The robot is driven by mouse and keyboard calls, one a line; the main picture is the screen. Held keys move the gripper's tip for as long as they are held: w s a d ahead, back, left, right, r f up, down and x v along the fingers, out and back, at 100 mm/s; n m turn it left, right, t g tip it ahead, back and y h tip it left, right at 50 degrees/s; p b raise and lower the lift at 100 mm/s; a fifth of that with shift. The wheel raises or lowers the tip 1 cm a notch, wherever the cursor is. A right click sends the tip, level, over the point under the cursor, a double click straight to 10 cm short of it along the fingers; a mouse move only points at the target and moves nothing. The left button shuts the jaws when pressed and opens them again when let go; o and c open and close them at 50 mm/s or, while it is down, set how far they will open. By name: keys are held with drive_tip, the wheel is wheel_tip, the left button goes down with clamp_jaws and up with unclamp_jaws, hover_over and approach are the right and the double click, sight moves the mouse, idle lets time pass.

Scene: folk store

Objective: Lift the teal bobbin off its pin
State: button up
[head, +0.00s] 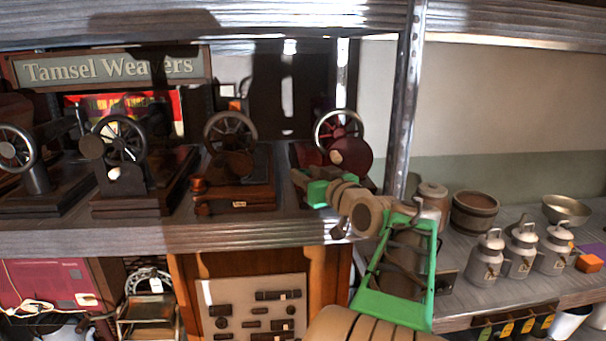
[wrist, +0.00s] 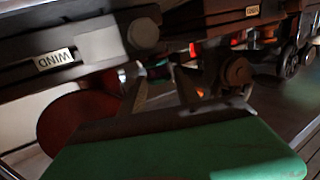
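A small greenish patch shows among dark parts in the middle of the wrist view, too blurred to name. My gripper (head: 303,184) reaches over the shelf edge, beside the red-wheeled machine (head: 338,132) and right of the brown-based machine (head: 236,196). Its fingertips are small and partly hidden in the head view, so I cannot tell whether they are apart. A broad green surface fills the bottom of the wrist view. A "WIND" label (wrist: 54,61) shows on a dark bar at upper left there.
Dark wheeled machines (head: 122,150) stand along the left shelf. A metal post (head: 404,100) rises close to my arm. Metal cans (head: 488,258), a wooden tub (head: 474,212) and a bowl (head: 566,209) stand on the right shelf. A pegboard (head: 253,310) is below the shelf edge.

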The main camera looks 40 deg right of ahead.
drive_tip(key=shift+c, duration=0.4)
clamp_jaws()
drive_tip(key=shift+s, duration=0.1)
